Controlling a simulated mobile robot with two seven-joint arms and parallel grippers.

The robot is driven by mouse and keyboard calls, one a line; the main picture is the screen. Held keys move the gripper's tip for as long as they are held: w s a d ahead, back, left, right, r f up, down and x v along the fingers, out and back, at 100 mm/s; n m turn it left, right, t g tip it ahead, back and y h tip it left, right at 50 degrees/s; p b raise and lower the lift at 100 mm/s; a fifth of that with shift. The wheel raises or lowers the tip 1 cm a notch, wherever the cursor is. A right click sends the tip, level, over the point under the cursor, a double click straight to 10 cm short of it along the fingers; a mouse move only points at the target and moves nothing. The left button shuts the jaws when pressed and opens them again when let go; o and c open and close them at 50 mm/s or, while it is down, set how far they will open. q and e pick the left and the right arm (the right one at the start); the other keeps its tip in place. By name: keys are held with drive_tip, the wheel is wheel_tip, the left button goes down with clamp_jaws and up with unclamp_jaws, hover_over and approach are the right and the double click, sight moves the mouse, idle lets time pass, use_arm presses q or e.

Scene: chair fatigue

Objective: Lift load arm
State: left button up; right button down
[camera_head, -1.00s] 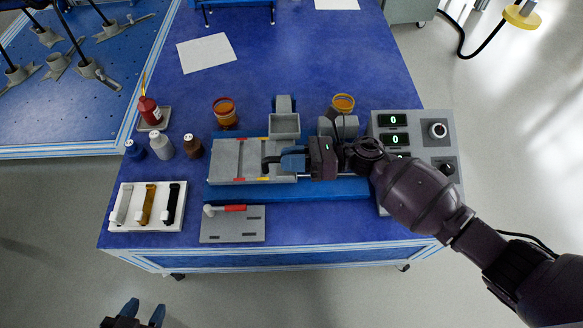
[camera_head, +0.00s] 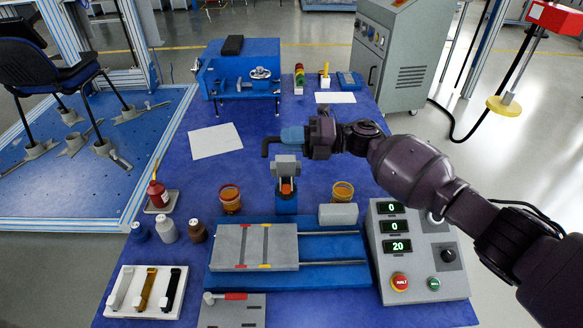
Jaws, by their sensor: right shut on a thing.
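The load arm is a grey block (camera_head: 285,166) standing up over a blue post (camera_head: 286,204) with an orange part at its front. My right gripper (camera_head: 293,135) is above the grey block, its blue fingers shut on a dark bent handle (camera_head: 267,146) that seems to belong to the load arm. The join between handle and block is hard to see. Below, a grey plate (camera_head: 254,246) with red and yellow marks sits on a blue base with rails (camera_head: 330,246). My left gripper is not in view.
The control box (camera_head: 420,260) with green displays stands at the right. Orange cups (camera_head: 230,199) (camera_head: 343,192) flank the post. Bottles (camera_head: 167,229) and a tray of samples (camera_head: 125,308) are at the left. The blue table behind the post is mostly clear around a white sheet (camera_head: 215,141).

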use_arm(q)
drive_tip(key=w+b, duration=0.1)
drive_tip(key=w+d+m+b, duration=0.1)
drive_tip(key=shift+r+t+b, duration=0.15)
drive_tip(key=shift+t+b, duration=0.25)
use_arm(e)
drive_tip(key=w+r+m, duration=0.1)
drive_tip(key=w+m, duration=0.2)
drive_tip(key=w, duration=0.5)
drive_tip(key=shift+r, duration=0.35)
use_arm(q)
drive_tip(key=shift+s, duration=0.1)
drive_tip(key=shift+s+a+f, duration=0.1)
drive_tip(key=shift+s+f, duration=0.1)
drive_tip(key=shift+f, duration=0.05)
use_arm(e)
drive_tip(key=c, duration=1.1)
unclamp_jaws()
drive_tip(key=shift+s, duration=0.1)
drive_tip(key=shift+d, duration=0.1)
drive_tip(key=d, duration=1)
drive_tip(key=shift+d, duration=0.3)
